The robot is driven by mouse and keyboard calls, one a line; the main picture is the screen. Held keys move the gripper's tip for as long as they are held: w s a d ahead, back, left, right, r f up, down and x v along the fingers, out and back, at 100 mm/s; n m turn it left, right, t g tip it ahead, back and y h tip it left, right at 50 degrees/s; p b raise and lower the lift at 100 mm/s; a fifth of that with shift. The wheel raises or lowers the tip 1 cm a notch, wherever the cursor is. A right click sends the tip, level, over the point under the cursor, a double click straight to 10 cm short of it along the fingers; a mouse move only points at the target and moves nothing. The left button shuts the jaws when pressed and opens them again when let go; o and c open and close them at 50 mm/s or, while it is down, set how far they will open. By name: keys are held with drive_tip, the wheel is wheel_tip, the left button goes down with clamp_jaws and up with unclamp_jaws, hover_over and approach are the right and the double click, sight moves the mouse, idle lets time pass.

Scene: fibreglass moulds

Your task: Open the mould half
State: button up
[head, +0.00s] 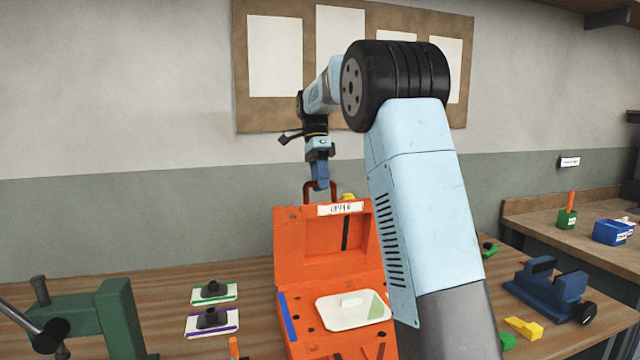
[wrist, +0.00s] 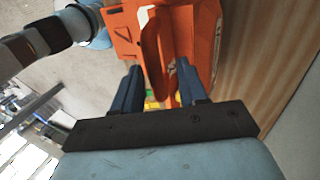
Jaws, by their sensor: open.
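The orange mould stands open on the wooden bench in the head view. Its upper half (head: 288,238), with a white label, is raised and leans back steeply from the lower half (head: 285,292). A dark red handle (head: 306,192) rises from the upper half's top edge. My gripper (head: 320,186) is over this handle, pointing down. In the wrist view my gripper (wrist: 158,68) is open, with its two blue fingers on either side of the orange handle (wrist: 152,45). I cannot tell whether either finger touches it. My arm hides the mould's right side in the head view.
A white tray (head: 340,315) lies on the lower half. Two dark-handled floats (head: 212,320) (head: 213,293) and a green clamp-like tool (head: 90,320) are left of the mould. A blue vise (head: 548,290) and a yellow block (head: 524,327) are to the right. A wall board stands behind my arm.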

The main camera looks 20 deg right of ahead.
drive_tip(key=v, duration=0.7)
drive_tip(key=shift+f, duration=0.1)
drive_tip(key=s+n+t, duration=0.5)
drive_tip(key=s+n, duration=0.4)
drive_tip(key=s, duration=1.2)
drive_tip(key=s+f+n+t, duration=0.2)
drive_tip(key=s+f+n, duration=0.2)
drive_tip(key=s+f, duration=0.2)
drive_tip(key=s+f+n+t, duration=0.2)
drive_tip(key=s+f+n, duration=0.2)
drive_tip(key=s, duration=0.7)
drive_tip(key=shift+a+f+n+t, duration=0.3)
drive_tip(key=shift+a+f+n, duration=0.1)
drive_tip(key=shift+f, duration=0.95)
drive_tip(key=shift+s, duration=0.15)
